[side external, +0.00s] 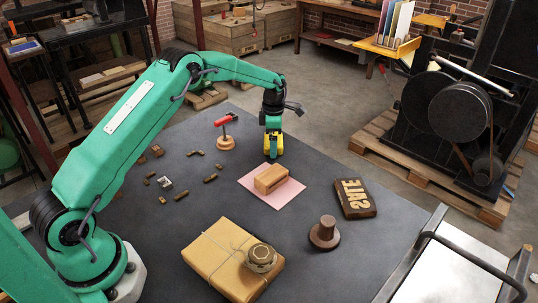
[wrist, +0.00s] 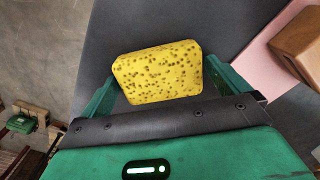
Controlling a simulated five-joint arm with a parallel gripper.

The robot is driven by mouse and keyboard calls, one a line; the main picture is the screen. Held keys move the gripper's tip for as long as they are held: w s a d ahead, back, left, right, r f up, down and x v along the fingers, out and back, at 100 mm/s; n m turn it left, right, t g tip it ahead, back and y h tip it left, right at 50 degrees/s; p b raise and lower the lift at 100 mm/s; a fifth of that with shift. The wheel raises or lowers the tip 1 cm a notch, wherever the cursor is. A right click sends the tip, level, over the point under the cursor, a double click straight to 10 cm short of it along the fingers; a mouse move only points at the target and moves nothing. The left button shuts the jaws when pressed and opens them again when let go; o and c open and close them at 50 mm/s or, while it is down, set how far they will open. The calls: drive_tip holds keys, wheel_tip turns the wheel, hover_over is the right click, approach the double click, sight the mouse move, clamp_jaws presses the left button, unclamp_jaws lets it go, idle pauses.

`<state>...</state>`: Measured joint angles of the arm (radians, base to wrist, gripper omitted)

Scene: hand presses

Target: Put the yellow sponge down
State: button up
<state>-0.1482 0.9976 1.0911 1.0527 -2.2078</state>
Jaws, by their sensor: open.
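The yellow sponge (wrist: 158,72), pitted with brown holes, lies between the two green fingers of my gripper (wrist: 160,82) in the wrist view. The fingers stand on either side of it and are open. In the side external view my gripper (side external: 273,153) points down at the far part of the dark table, behind the pink sheet. A bit of the yellow sponge (side external: 280,144) shows there, partly hidden by a finger. It is low, at about table level; I cannot tell whether its whole underside touches the table.
A wooden block (side external: 271,179) sits on the pink sheet (side external: 277,201) just in front. A lettered block (side external: 355,198), a brown knobbed piece (side external: 324,234) and a tied parcel (side external: 215,255) lie nearer. Several small pieces lie left.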

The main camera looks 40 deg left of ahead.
wheel_tip(320, 180, up, 12)
idle(0.6)
drive_tip(key=shift+r, duration=0.1)
idle(0.4)
drive_tip(key=s+d+r+m+t, duration=0.1)
drive_tip(key=s+d+r+m, duration=0.2)
drive_tip(key=s+r+m, duration=0.5)
drive_tip(key=s+d+r+m+t, duration=0.25)
drive_tip(key=s+r+m, duration=0.25)
drive_tip(key=s+r, duration=0.35)
drive_tip(key=s+d+f+m+t, duration=0.1)
drive_tip(key=s+f+m, duration=0.1)
drive_tip(key=s+m, duration=0.5)
drive_tip(key=s+d+f+m+t, duration=0.1)
drive_tip(key=s+m, duration=0.6)
drive_tip(key=s, duration=0.7)
drive_tip(key=shift+s+d+f, duration=0.3)
drive_tip(key=shift+d+f, duration=0.4)
drive_tip(key=shift+d, duration=0.05)
